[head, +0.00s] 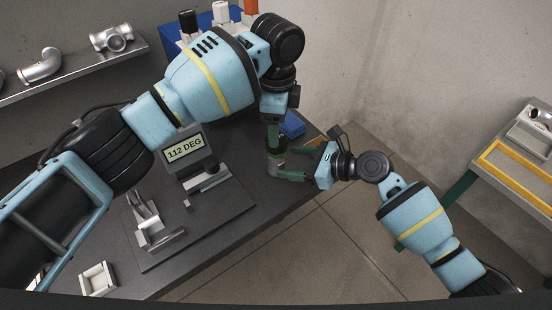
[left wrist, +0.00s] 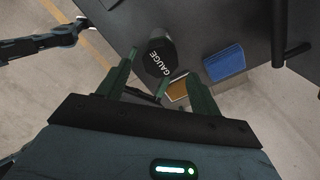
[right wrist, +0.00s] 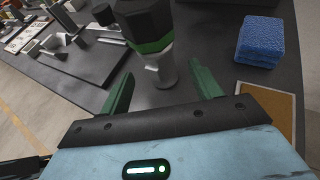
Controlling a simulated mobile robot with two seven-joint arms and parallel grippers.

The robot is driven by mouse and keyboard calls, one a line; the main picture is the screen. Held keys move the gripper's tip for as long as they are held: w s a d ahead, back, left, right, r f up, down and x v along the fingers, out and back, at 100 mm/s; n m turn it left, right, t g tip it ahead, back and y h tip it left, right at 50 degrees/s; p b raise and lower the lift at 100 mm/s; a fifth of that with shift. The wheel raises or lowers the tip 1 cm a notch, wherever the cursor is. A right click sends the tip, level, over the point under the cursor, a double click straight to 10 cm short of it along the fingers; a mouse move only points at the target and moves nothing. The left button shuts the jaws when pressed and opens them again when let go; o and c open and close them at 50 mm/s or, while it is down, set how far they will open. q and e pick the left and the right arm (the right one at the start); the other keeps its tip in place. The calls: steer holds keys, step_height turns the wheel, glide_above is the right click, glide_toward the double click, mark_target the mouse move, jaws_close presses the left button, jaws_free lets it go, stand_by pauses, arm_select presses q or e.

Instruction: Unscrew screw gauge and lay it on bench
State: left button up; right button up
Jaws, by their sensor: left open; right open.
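The screw gauge, a black many-sided handle with a green band, stands upright on a silver pipe fitting in the right wrist view, gauge (right wrist: 146,22) above fitting (right wrist: 158,70). In the left wrist view I look down on the gauge (left wrist: 160,58), its top lettered GAUGE. My left gripper (left wrist: 162,66) is open, its fingers on either side of the gauge; I cannot tell if they touch it. My right gripper (right wrist: 160,85) is open, its fingers either side of the fitting. In the head view my right gripper (head: 281,163) comes from the right at the bench edge.
The dark bench (head: 225,240) has free room at its front. A display reading 112 DEG (head: 184,148) stands behind a plate with metal fixtures (head: 150,225). A blue pad (right wrist: 258,42) and a brown-topped mat (right wrist: 268,105) lie near the fitting.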

mark_target(276, 161)
steer(key=x, duration=0.5)
steer(key=shift+w+a, duration=0.1)
steer(key=shift+a, duration=0.2)
jaws_close()
arm_select(q)
steer(key=shift+m, duration=2.3)
steer(key=shift+f, duration=4)
steer(key=shift+c, duration=0.2)
